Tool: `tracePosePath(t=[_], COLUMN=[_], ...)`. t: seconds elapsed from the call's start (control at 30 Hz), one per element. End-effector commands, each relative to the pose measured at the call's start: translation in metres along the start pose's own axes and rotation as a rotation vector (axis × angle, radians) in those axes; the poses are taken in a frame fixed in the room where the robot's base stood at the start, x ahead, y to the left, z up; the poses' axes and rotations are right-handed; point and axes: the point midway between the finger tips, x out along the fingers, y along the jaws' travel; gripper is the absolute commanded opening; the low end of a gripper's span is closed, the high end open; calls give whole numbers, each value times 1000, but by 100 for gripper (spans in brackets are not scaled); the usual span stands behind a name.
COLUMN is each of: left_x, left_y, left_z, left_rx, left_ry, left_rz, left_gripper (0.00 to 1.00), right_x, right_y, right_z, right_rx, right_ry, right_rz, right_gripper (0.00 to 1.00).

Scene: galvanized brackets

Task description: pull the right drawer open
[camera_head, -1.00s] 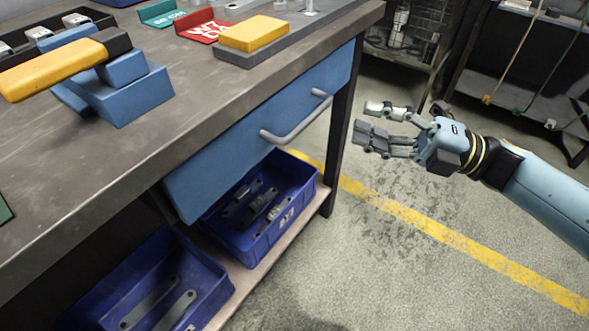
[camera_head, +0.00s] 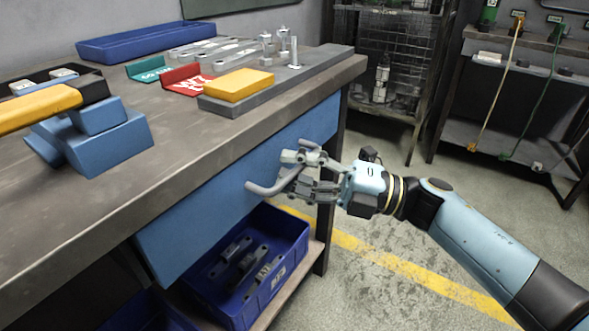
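The right drawer has a blue front (camera_head: 195,220) under the grey workbench top, and it looks shut. Its grey bar handle (camera_head: 262,189) sticks out from the front; its far end is partly hidden by my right gripper. My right gripper (camera_head: 296,172) is at the handle, coming from the right. Its fingers are apart, one above and one below the far part of the bar, with a gap between them. Whether they touch the bar I cannot tell. My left gripper is not in view.
The workbench top (camera_head: 190,130) holds a yellow block (camera_head: 238,85), a red bracket (camera_head: 190,80) and a blue fixture (camera_head: 105,145) with a yellow handle. A blue bin (camera_head: 285,238) with metal parts stands below the drawer. The floor at right is clear.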

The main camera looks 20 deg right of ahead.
Motion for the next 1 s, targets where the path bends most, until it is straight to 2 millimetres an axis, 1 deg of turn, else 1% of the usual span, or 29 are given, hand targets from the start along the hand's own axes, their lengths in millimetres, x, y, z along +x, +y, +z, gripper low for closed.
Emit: tracePosePath(t=[0.27, 0.53, 1.0], left_x=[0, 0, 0], left_y=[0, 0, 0], left_z=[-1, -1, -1], left_rx=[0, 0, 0], left_ry=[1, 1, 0], left_rz=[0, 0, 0], left_gripper=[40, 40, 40], right_x=[2, 2, 1], right_y=[0, 0, 0], right_z=[0, 0, 0], right_rx=[0, 1, 1], right_ry=[0, 0, 0], right_rz=[-1, -1, 0], right_gripper=[34, 0, 0])
